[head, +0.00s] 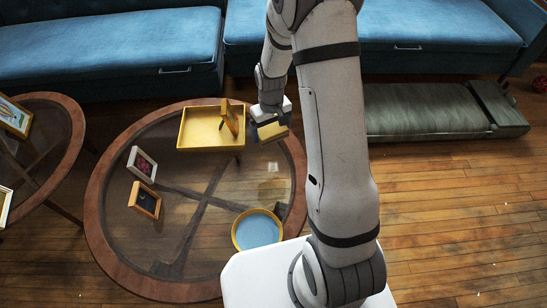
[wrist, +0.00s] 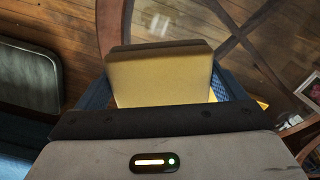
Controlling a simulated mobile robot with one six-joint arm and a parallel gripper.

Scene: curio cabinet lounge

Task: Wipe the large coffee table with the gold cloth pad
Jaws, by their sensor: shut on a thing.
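The large coffee table (head: 125,260) is round, with a wooden rim and a see-through top over crossed legs. My gripper (head: 267,124) is shut on the gold cloth pad (head: 273,131), over the table's back right part in the head view. The pad also shows in the wrist view (wrist: 160,82), flat-faced with a darker top edge, between blue fingers (wrist: 228,86). It appears raised above the tabletop, but the exact gap cannot be told.
The table's middle is clear. A blue sofa (head: 110,50) stands behind; a green cushioned bench (head: 420,108) is at right.

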